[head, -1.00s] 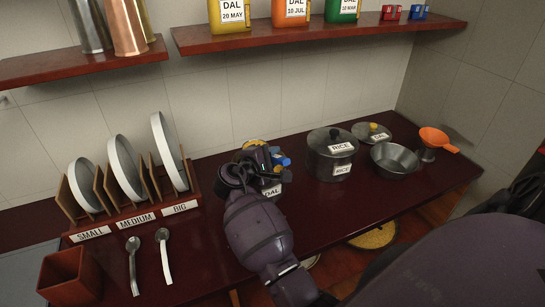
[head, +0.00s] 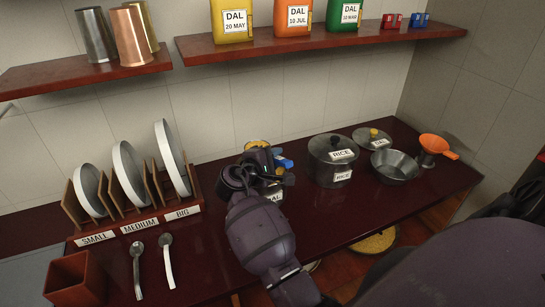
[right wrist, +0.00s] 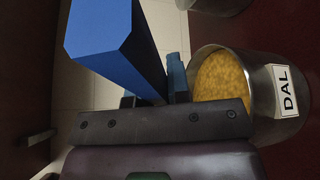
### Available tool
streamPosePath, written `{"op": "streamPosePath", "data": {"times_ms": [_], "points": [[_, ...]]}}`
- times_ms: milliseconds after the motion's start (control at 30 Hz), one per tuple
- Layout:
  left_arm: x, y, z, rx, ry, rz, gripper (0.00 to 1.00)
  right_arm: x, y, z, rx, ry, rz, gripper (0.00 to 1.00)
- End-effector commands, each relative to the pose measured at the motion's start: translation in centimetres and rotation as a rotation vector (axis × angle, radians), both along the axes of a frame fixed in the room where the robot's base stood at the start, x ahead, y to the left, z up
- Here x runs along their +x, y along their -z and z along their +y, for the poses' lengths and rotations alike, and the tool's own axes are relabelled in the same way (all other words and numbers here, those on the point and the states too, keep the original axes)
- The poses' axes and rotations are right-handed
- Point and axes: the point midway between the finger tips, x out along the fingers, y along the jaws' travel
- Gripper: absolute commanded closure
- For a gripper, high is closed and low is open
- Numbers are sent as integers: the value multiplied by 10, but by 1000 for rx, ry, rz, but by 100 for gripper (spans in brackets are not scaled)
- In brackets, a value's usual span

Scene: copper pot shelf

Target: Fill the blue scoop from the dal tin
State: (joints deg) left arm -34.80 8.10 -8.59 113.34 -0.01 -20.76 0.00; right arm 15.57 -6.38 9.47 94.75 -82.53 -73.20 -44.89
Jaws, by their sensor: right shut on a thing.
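The dal tin, a steel pot with a white DAL label, stands on the dark red counter, partly hidden behind my right gripper in the head view (head: 275,198). In the right wrist view the tin (right wrist: 262,88) is open, with yellow dal (right wrist: 222,78) inside. My right gripper (head: 268,168) is shut on the blue scoop at the tin. The scoop (head: 285,162) shows as a small blue patch in the head view. In the right wrist view the scoop (right wrist: 125,40) appears large, left of the tin's opening. Its contents cannot be seen. My left gripper is not in view.
The lidded rice pot (head: 333,162), a dal lid (head: 372,138), a steel bowl (head: 395,167) and an orange funnel (head: 437,146) stand to the right. A plate rack (head: 135,222), two spoons (head: 167,260) and a brown box (head: 75,280) are left. Shelves hang above.

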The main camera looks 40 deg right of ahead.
Motion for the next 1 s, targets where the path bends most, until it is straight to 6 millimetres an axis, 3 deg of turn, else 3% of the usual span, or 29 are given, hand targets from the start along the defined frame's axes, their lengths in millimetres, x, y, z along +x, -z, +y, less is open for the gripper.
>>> {"op": "streamPosePath", "data": {"times_ms": [1000], "points": [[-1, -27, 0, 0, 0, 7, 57, 0, -1, 0, 15, 1, 150, 100]]}}
